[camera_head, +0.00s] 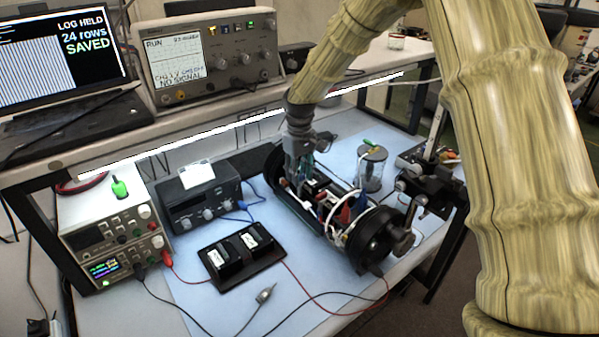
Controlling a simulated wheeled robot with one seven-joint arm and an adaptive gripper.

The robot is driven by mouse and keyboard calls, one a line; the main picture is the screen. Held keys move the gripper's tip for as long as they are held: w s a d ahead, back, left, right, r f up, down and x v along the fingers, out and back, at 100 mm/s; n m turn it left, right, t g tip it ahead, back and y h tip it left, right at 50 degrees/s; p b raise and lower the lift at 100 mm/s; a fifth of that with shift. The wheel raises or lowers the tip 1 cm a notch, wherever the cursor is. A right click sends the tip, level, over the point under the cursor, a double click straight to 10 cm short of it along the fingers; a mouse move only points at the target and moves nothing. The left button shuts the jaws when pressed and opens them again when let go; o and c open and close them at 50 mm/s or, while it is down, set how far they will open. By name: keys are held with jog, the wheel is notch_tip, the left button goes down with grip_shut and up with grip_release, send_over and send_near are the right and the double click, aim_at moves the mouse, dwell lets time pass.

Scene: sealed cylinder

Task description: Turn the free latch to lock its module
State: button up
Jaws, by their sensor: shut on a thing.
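The opened black cylinder (372,240) lies on the blue mat, running from back left to front right. Its long frame holds dark modules (328,196) with white, red, blue and yellow wires. My gripper (302,180) points down from the arm into the left part of this frame, its fingers among the modules. It is shut on a small part there, at the place of a latch. The fingers hide most of that part, so the latch's angle cannot be told. The other latches are too small to make out.
A black tray with two modules (241,258) lies left of the cylinder. A clear jar (371,168) stands behind it and a clamp stand (420,200) to its right. Instruments (110,235) line the left side. Loose cables cross the blue mat (200,300) in front.

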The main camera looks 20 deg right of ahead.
jog(key=shift+s+f, duration=0.15)
jog(key=shift+f, duration=0.05)
jog(key=o, duration=1)
jog(key=shift+d, duration=0.1)
jog(key=shift+r, duration=0.1)
jog(key=shift+w+r, duration=0.2)
jog(key=shift+r, duration=0.35)
notch_tip(320, 180, up, 11)
jog(key=shift+s+f, duration=0.1)
